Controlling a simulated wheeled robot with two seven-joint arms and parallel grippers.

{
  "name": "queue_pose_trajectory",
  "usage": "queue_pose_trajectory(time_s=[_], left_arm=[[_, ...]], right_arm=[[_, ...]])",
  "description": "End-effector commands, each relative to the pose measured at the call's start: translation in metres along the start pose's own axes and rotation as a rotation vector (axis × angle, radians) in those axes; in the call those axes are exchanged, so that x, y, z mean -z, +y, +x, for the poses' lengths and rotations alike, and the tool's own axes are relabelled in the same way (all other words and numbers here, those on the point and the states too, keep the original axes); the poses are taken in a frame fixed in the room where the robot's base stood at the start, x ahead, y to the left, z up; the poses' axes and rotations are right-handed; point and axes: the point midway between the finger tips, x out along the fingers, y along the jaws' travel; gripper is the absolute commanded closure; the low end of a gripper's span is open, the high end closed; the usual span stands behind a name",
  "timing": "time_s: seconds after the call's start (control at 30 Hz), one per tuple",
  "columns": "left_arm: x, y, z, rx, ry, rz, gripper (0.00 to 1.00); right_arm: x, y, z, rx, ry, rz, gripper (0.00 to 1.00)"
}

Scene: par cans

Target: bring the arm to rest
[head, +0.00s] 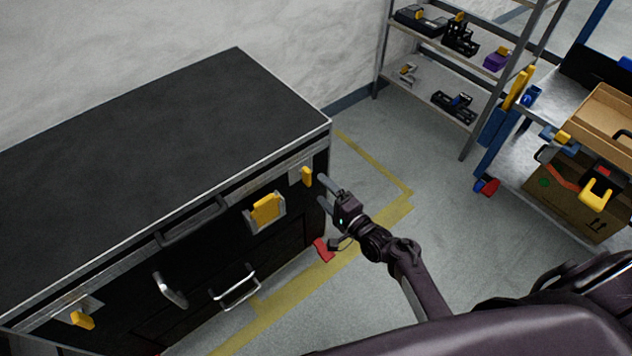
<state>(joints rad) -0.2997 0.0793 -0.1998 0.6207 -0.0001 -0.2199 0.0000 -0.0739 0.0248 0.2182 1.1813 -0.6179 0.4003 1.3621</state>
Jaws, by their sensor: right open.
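My right gripper (324,190) is in the head view, near the right end of the black cabinet (180,130). Its two fingers are spread, with nothing seen between them. The fingertips lie close to a small yellow latch (307,176) on the cabinet's front; I cannot tell whether they touch it. My right arm (410,275) reaches up and left from the lower right. My left gripper is out of the picture.
The cabinet's front has a larger yellow latch (265,208), metal handles (237,290) and another yellow latch (83,320). A metal shelf (440,70) and a rack with a cardboard box (606,118) stand right. Floor with yellow tape (395,212) lies between.

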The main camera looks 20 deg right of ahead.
Motion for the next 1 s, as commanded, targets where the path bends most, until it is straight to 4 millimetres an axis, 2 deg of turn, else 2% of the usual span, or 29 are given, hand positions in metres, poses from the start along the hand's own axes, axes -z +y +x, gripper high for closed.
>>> queue_pose_trajectory(time_s=[0.1,0.2,0.77,0.87,0.97,1.0], left_arm=[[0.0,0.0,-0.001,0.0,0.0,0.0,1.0],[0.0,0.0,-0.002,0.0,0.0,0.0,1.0],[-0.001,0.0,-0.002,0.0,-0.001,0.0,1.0],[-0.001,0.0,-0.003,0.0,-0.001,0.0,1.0],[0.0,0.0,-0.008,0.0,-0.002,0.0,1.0],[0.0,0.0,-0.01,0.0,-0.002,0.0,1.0]], right_arm=[[-0.001,0.0,-0.015,0.0,-0.001,0.001,0.2],[0.0,0.0,-0.021,0.001,-0.001,0.0,0.2],[-0.001,0.001,-0.023,-0.002,-0.001,-0.001,0.2],[-0.006,0.016,-0.027,-0.048,-0.002,-0.035,0.2],[-0.018,0.056,-0.041,-0.169,-0.012,-0.135,0.2],[-0.025,0.078,-0.051,-0.238,-0.024,-0.194,0.2]])
